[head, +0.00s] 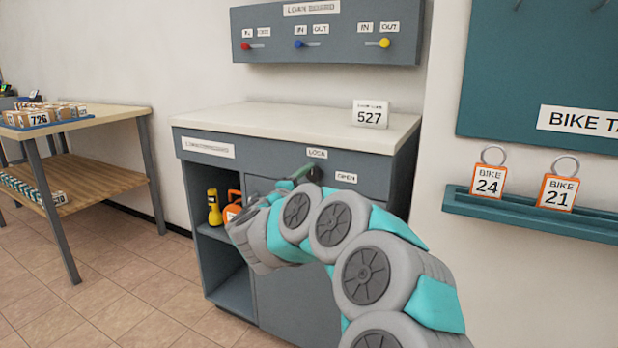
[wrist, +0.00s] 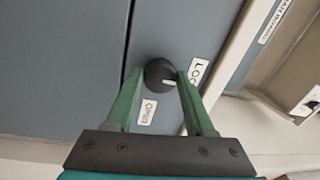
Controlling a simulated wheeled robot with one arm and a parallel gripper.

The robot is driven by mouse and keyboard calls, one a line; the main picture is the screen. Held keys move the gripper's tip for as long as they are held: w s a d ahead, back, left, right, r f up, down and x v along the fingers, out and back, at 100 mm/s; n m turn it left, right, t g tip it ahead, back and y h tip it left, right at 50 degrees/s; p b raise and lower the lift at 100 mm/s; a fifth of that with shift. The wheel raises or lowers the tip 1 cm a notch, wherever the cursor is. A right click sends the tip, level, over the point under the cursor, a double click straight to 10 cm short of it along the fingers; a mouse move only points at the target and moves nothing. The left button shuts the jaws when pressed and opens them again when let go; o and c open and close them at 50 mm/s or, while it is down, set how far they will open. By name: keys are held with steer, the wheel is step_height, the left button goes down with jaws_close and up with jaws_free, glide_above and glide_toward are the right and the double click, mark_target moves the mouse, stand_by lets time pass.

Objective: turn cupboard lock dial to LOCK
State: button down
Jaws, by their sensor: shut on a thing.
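The lock dial (wrist: 156,70) is a round black knob with a white pointer mark, on the grey cupboard front. My gripper (wrist: 160,75) is shut on the dial, with one green finger on each side. In the wrist view the pointer slants right and a little down, between the LOCK label (wrist: 198,72) and the OPEN label (wrist: 148,111), and looks nearer the LOCK direction. In the head view my arm hides much of the dial; the LOCK label (head: 317,153) is above it and the OPEN label (head: 346,178) to its right.
The cupboard (head: 290,290) has a pale top (head: 270,125) with a 527 sign (head: 370,114). Its open left bay holds a yellow item (head: 214,208) and an orange item (head: 232,210). A wooden table (head: 100,120) stands left. A teal shelf (head: 530,215) with bike tags is right.

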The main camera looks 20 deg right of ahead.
steer(key=shift+c, duration=1.3)
jaws_free()
steer(key=shift+a, duration=0.1)
steer(key=v, duration=0.7)
steer(key=shift+s+a+b, duration=0.2)
steer(key=shift+a+b, duration=0.1)
steer(key=shift+b, duration=0.05)
